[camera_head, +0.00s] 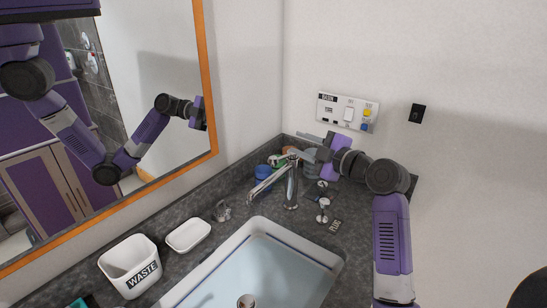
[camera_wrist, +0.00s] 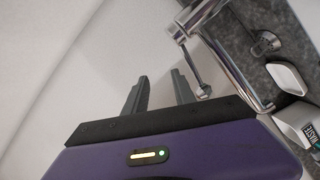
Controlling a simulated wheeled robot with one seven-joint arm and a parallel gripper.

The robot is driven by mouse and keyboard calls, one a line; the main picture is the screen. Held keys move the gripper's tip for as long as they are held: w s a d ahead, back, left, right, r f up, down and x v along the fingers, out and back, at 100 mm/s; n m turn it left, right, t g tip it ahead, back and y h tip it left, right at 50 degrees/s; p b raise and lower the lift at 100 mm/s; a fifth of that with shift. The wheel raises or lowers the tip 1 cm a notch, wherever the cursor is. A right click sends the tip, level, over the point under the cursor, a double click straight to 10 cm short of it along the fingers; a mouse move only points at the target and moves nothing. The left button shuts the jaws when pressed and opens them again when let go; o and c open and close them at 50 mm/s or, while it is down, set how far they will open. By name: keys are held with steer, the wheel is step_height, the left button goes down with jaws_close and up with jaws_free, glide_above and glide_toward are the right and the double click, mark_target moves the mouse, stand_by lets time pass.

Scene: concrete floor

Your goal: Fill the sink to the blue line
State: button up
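The white sink (camera_head: 209,278) is set in the dark counter at the bottom of the head view. A blue line (camera_head: 290,245) runs inside it just below the rim, and the drain shows at the bottom edge. The basin looks pale blue; I cannot tell the water level. A chrome faucet (camera_head: 291,185) arches over the sink's back corner. A knob (camera_head: 322,203) stands by the label PLUG (camera_head: 335,225). My gripper (camera_head: 308,139) is behind the faucet, near the wall. In the wrist view its two fingers (camera_wrist: 159,88) are apart with nothing between them. A chrome rod shows beside the right finger.
A white WASTE bin (camera_head: 118,262), a soap dish (camera_head: 188,235) and a blue-lidded jar (camera_head: 263,172) stand on the counter. A mirror (camera_head: 150,60) hangs left.

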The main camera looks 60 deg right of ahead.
mark_target(281, 159)
steer(key=a+f+n+y, duration=0.2)
steer(key=n, duration=0.1)
steer(key=a+f+n+g+y, duration=0.1)
steer(key=n, duration=0.1)
steer(key=shift+w+a+f, duration=0.3)
steer(key=shift+w+a, duration=0.05)
steer(key=shift+w, duration=0.45)
steer(key=p+x, duration=0.2)
steer(key=x, duration=0.5)
steer(key=shift+s, duration=0.1)
jaws_close()
steer(key=shift+f, duration=0.1)
stand_by(0.4)
